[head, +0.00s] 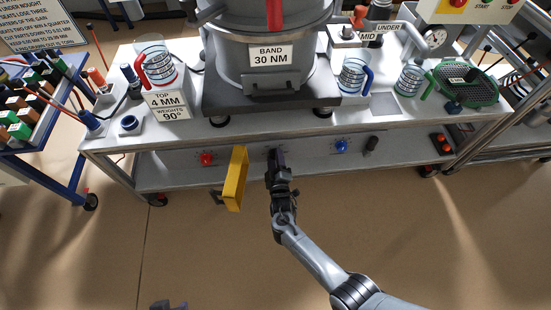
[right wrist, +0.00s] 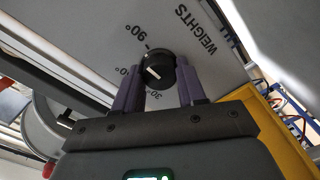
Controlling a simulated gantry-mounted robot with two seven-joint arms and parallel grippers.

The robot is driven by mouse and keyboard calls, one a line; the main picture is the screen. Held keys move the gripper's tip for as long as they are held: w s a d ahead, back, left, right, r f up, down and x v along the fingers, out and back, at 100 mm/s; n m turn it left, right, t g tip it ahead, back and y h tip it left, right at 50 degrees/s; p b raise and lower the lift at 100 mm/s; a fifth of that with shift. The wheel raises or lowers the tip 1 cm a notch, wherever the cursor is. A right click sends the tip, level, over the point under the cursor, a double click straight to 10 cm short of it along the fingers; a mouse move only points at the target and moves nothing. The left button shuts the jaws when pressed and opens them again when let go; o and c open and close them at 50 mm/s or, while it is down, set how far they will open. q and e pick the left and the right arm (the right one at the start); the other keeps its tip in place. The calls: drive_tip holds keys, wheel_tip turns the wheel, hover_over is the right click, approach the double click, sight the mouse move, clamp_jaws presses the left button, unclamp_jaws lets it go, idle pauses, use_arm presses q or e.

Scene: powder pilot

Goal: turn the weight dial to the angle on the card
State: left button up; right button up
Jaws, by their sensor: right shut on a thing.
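The weight dial is a black round knob (right wrist: 158,66) with a short white mark, on a grey panel lettered WEIGHTS. Printed angles surround it, with 90° at upper left and 30° below. The white mark lies on the knob's lower left, away from the 90° tick; its exact angle is hard to read. My right gripper (right wrist: 160,85) is shut on the knob, one finger on each side. In the head view my right gripper (head: 276,155) hides the dial. The card (head: 170,106) reads WEIGHTS 90°. A dark tip at the bottom edge may be my left gripper (head: 168,304).
A yellow panel (head: 235,178) sticks out just left of my right gripper. A red knob (head: 207,159) and a blue knob (head: 341,146) sit on the same bench front. Jugs and a large vessel (head: 265,65) stand above. The floor in front is clear.

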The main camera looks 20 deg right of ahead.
drive_tip(key=shift+r+m, duration=0.1)
drive_tip(key=shift+m, duration=1.2)
drive_tip(key=o, duration=1)
drive_tip(key=shift+o, duration=0.2)
drive_tip(key=shift+s, duration=0.1)
drive_tip(key=p+v, duration=0.5)
drive_tip(key=v, duration=0.5)
drive_tip(key=shift+s+a, duration=0.15)
drive_tip(key=shift+s, duration=0.2)
